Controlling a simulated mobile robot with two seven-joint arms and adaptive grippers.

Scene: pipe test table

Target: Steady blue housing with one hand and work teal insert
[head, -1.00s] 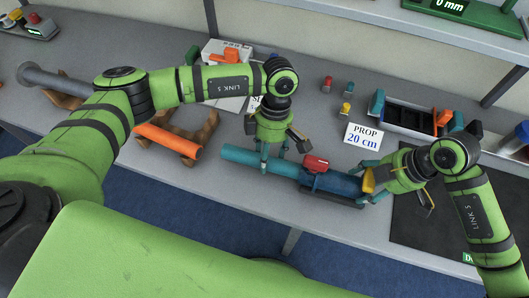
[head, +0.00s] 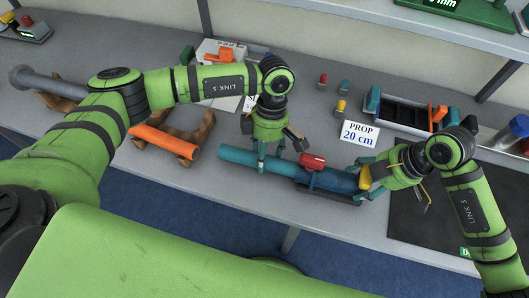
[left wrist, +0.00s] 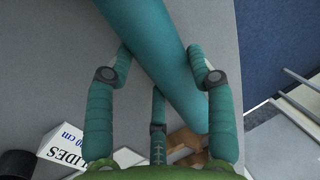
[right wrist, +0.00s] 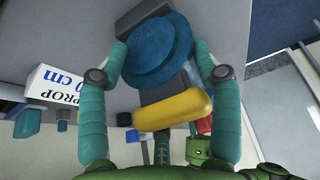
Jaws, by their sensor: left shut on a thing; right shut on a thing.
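The teal insert (head: 243,157) is a long tube lying along the front of the table, its right end inside the blue housing (head: 341,182). The housing sits in a dark cradle with a red clamp (head: 313,161) on top. My left gripper (head: 270,168) is shut on the teal insert from above, left of the housing. In the left wrist view the fingers straddle the insert (left wrist: 165,45). My right gripper (head: 369,191) is shut on the housing's right end, beside a yellow part (head: 365,180). In the right wrist view its fingers flank the round blue end (right wrist: 155,50).
An orange tube (head: 165,141) lies on a brown cradle to the left, with a grey pipe (head: 48,82) beyond it. Behind stand a "PROP 20 cm" sign (head: 360,133), small coloured pegs and a dark parts tray (head: 405,112). A black mat (head: 425,225) lies at right.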

